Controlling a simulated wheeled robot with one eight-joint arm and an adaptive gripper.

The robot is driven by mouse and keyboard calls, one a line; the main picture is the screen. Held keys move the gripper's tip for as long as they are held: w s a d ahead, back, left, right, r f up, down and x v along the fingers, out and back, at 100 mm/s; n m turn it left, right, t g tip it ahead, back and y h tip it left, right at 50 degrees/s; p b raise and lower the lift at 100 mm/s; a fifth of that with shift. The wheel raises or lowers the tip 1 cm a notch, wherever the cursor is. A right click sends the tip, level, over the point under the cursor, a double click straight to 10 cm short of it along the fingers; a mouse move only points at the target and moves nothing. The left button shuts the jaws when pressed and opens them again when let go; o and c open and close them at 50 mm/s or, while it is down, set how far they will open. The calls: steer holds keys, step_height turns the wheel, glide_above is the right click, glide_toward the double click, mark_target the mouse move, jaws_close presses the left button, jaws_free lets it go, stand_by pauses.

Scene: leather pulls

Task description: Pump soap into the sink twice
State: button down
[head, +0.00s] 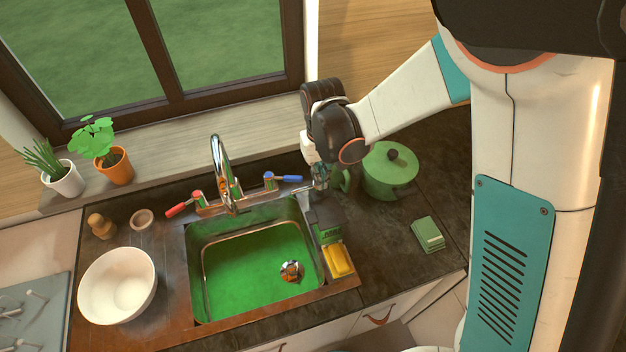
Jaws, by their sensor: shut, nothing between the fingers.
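The green sink (250,262) is set in the dark counter, with a metal drain (291,271) near its right side. A chrome faucet (219,170) with red and blue handles stands behind it. My gripper (320,186) is shut, with nothing visible between its fingers, and points down by the sink's back right corner. A dark object (327,213) is just below the fingers in the picture; I cannot tell whether they touch it. No soap pump shows clearly; my gripper and wrist may hide it.
A yellow sponge (338,260) sits at the sink's right edge. A green lidded pot (389,172) stands right of my gripper, and a green sponge block (428,235) lies nearer. A white bowl (117,285) and small wooden object (101,226) are at left. Potted plants (115,166) line the sill.

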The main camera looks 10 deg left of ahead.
steer(key=shift+r+p, duration=0.75)
steer(key=shift+r, duration=0.95)
steer(key=shift+f, duration=0.2)
steer(key=shift+f+b, duration=1.7)
steer(key=shift+r, duration=0.1)
steer(key=shift+r+p, duration=0.9)
steer(key=shift+r, duration=0.9)
